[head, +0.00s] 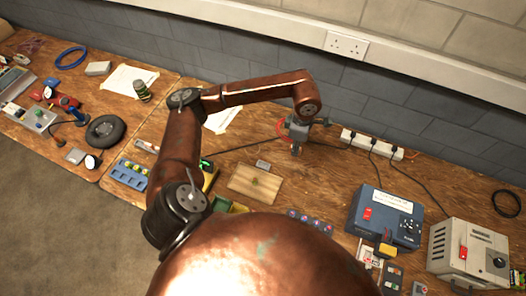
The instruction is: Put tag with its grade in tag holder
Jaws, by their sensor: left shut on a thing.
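My left gripper (297,146) points down over the bench behind the wooden board, below the wall. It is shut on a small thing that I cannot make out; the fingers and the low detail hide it. A small grey piece (263,165) lies at the board's back edge. The wooden board (252,184) lies flat, with a small greenish mark or part at its middle. I cannot tell for sure which thing is the tag or the tag holder. My right gripper is not in view.
A white power strip (372,144) with plugs and cables lies right of the gripper. A blue charger box (385,217) and a grey box (467,252) stand at the right. A row of small coloured pieces (311,219) lies in front. A blue rack (130,174) stands left.

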